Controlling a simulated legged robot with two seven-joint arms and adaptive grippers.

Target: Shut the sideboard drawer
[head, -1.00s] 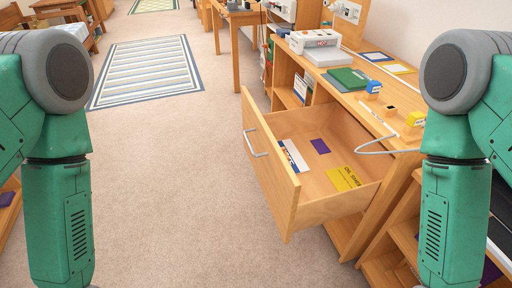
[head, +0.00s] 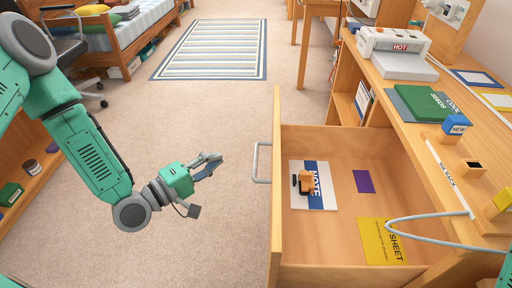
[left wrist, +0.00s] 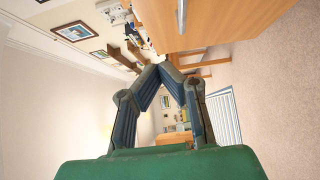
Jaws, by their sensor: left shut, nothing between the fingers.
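The sideboard drawer (head: 276,205) stands pulled far out from the wooden sideboard (head: 392,90), its bar handle (head: 258,163) on the left-facing front. My left gripper (head: 217,163) is shut and empty, to the left of the handle with a gap between them, fingers pointing towards the drawer. In the left wrist view the fingertips (left wrist: 158,68) meet, and a wooden panel that looks like the drawer front (left wrist: 215,22) fills the top. My right gripper is not in view; only a bit of my right arm shows at the lower right edge.
Inside the drawer lie a white-and-blue note (head: 318,190), a small orange-and-black item (head: 305,182), a purple card (head: 364,181) and a yellow sheet (head: 378,240). A grey cable (head: 400,219) loops from the sideboard top over the drawer. The carpet (head: 200,235) left of the drawer is clear.

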